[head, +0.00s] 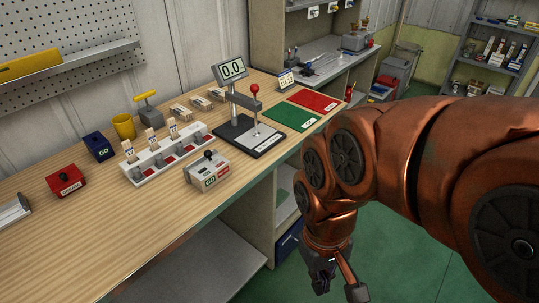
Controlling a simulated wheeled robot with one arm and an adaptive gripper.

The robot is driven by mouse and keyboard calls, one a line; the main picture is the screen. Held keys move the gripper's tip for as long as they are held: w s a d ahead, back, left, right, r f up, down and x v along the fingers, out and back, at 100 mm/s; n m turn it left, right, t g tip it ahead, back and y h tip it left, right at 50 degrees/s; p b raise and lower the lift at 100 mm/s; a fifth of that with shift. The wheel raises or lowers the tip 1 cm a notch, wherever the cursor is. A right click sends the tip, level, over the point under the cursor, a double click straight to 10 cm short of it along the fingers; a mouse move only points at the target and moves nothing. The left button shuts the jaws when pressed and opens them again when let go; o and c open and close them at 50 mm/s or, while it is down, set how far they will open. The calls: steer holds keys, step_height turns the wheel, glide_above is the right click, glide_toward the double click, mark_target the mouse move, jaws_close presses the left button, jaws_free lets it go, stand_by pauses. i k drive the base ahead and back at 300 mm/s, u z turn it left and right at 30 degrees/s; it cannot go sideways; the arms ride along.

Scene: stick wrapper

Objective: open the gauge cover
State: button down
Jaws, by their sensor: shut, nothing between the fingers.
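A grey box (207,170) with a black knob on top and green and red labels, the green one reading GO, stands near the table's front edge. It may be the gauge with its cover, but I cannot tell. A dial stand with a digital display (231,69) reading 0.0, a red-knobbed lever and a dark base plate (249,137) stands behind it to the right. My gripper (338,284) hangs low at the bottom right, beyond the table's front edge and far from both. It points down, shut and empty.
On the wooden table (110,225) are a white rack (168,155), a red box (66,181), a blue box (99,146), a yellow cup (123,127) and green (291,116) and red (315,101) mats. The front left of the tabletop is clear. Shelves (497,60) stand behind on the right.

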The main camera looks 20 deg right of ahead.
mark_target(208, 154)
steer(key=z, duration=0.7)
steer(key=k, duration=1)
steer(key=u, duration=1.7)
steer(key=i, duration=0.5)
steer(key=u, duration=0.05)
